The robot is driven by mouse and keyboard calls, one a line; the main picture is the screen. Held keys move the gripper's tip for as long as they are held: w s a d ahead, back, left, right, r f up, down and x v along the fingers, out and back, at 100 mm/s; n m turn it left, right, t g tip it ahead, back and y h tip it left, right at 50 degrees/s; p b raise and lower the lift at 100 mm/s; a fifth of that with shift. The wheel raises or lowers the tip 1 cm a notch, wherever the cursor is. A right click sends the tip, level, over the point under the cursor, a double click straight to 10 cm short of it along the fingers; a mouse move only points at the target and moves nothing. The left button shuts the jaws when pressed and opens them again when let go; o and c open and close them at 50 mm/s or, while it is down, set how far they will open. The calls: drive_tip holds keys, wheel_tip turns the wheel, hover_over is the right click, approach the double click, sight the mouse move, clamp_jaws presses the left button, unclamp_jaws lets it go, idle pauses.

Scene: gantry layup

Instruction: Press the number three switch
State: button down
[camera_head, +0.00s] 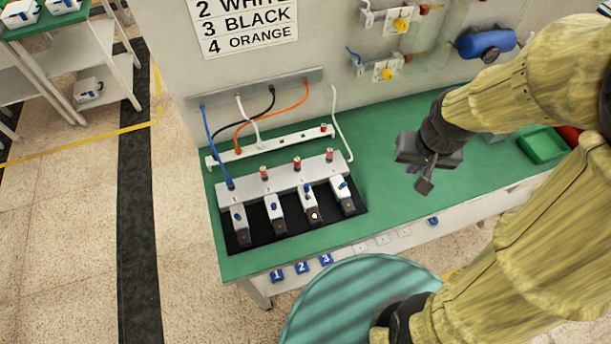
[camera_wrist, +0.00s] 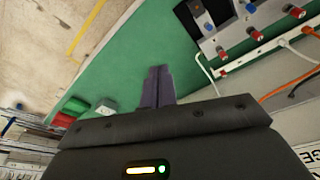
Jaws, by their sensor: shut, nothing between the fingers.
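The number 3 block is the rightmost of these. My gripper (camera_head: 424,186) is over the bench, to the right of and above the number 3 block, apart from it. Its fingers are shut and empty, pointing down. In the wrist view the closed fingers (camera_wrist: 158,86) show over the green top. I cannot make out the numbered blocks in the wrist view.
A row of several grey units with blue levers (camera_head: 274,207) stands on a black mat (camera_head: 290,228); the third has a bright lamp. Behind are red-topped posts (camera_head: 297,163), a white power strip (camera_head: 272,143) and coloured cables. A green bin (camera_head: 541,145) is right. Bench between is clear.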

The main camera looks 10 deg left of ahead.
drive_tip(key=w+a+f+n+g+b, duration=0.1)
drive_tip(key=w+a+f+n, duration=0.15)
drive_tip(key=a, duration=0.45)
drive_tip(key=w+a+f+n+b, duration=0.1)
drive_tip(key=w+a+f+b, duration=0.1)
drive_tip(key=w+a+f, duration=0.3)
drive_tip(key=n+b, duration=0.1)
drive_tip(key=n, duration=0.1)
hover_over(307, 191)
drive_tip(key=w+a, duration=0.3)
drive_tip(key=w, duration=0.2)
wheel_tip(307, 191, down, 4)
drive_tip(key=shift+w+a+r+g, duration=0.1)
drive_tip(key=shift+w+r+g, duration=0.15)
drive_tip(key=shift+g, duration=0.15)
drive_tip(key=shift+f, duration=0.2)
drive_tip(key=f+p, duration=0.1)
drive_tip(key=f, duration=0.3)
drive_tip(key=f+p, duration=0.1)
drive_tip(key=f, duration=0.4)
drive_tip(key=shift+w+a, duration=0.1)
drive_tip(key=shift+w, duration=0.1)
drive_tip(key=shift+s+f+p, duration=0.15)
drive_tip(key=shift+s+p, duration=0.05)
drive_tip(key=shift+p, duration=0.15)
drive_tip(key=s+d, duration=0.1)
drive_tip(key=s+d+p, duration=0.1)
drive_tip(key=shift+s+r, duration=0.4)
drive_tip(key=shift+a+f, duration=0.1)
